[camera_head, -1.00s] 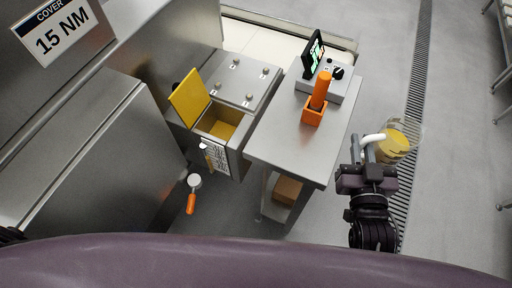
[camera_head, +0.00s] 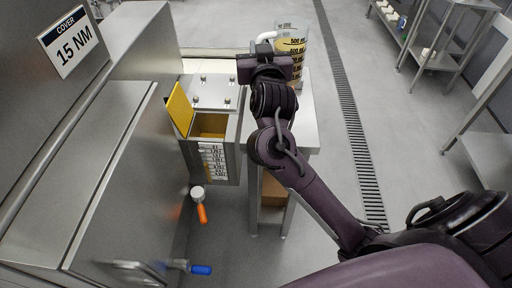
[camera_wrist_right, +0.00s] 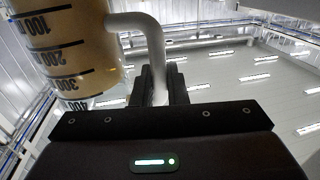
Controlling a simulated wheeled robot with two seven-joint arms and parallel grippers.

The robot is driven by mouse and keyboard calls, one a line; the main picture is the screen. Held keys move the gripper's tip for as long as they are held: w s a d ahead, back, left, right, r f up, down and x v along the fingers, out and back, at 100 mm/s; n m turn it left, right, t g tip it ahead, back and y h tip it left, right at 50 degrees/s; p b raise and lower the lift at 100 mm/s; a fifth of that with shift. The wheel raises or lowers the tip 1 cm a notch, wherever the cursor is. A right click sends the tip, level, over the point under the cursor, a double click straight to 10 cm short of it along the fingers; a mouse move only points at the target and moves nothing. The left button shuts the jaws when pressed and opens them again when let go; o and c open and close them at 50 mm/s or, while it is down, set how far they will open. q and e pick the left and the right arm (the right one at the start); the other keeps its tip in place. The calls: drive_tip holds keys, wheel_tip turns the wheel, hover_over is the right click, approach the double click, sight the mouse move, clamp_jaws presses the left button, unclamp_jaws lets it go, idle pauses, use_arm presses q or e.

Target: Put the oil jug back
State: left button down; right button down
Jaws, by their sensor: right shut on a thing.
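The oil jug (camera_head: 292,45) is a clear measuring jug with black volume marks, yellowish oil inside and a white handle. My right gripper (camera_head: 264,48) is shut on its white handle and holds it at the top of the head view, over the far part of the small steel table (camera_head: 308,125). The right wrist view shows the jug (camera_wrist_right: 68,45) at upper left and the handle (camera_wrist_right: 155,50) between the fingers (camera_wrist_right: 159,88). I cannot tell whether the jug touches anything below. My left gripper is not in view.
A steel box with an open yellow lid (camera_head: 180,108) stands left of the table. My right arm hides much of the table.

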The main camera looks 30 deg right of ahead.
drive_tip(key=f, duration=0.6)
drive_tip(key=shift+w+a+f, duration=0.1)
drive_tip(key=shift+w+f, duration=0.15)
drive_tip(key=shift+f, duration=0.05)
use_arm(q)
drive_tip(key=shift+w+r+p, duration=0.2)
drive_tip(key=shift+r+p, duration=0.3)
use_arm(e)
wheel_tip(320, 180, down, 13)
drive_tip(key=shift+a+r, duration=0.15)
drive_tip(key=shift+f, duration=0.2)
drive_tip(key=c, duration=1.4)
unclamp_jaws()
drive_tip(key=shift+s, duration=0.1)
drive_tip(key=shift+c, duration=0.2)
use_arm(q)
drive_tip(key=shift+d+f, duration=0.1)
